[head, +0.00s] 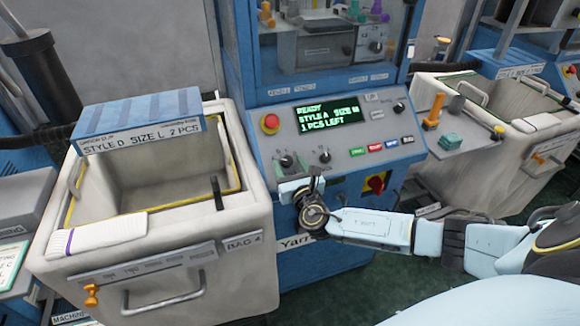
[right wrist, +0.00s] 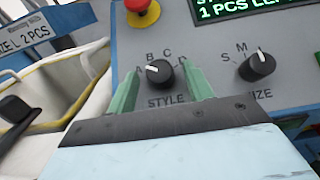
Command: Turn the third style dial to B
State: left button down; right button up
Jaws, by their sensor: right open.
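The style dial (right wrist: 160,73) is a black knob with a white pointer mark on the sloped grey panel, with A, B, C and D around it. Its mark points up and left, near A. It also shows in the head view (head: 287,160). The green display (head: 329,114) reads "READY, STYLE A, SIZE M, 1 PCS LEFT". My right gripper (right wrist: 161,88) is open, its two green fingers on either side of the style dial with a gap at each side. In the head view my right gripper (head: 290,174) is just below the dial. My left gripper is out of view.
The size dial (right wrist: 257,65) is close on the right. A red emergency button (head: 270,123) sits above left. Several coloured buttons (head: 376,147) and a red rotary switch (head: 376,184) lie to the right. White bins (head: 150,235) flank the machine.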

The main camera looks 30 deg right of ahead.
jog(key=c, duration=1)
jog(key=shift+o, duration=0.2)
jog(key=shift+m, duration=0.3)
jog(key=m+g+h, duration=0.1)
jog(key=m+h, duration=0.2)
jog(key=m, duration=0.1)
jog(key=shift+w+a+m+g+h+p, duration=0.1)
jog(key=shift+a+m+g+h+p, duration=0.2)
jog(key=shift+a+g+h+p, duration=0.1)
jog(key=shift+w+a+r+m+g+h, duration=0.1)
jog(key=shift+m+g+h, duration=0.75)
jog(key=shift+m, duration=0.4)
jog(key=shift+w+r+m+g+h, duration=0.1)
jog(key=shift+m+g+h, duration=0.7)
jog(key=shift+m, duration=0.75)
jog(key=o, duration=1)
jog(key=shift+c, duration=0.2)
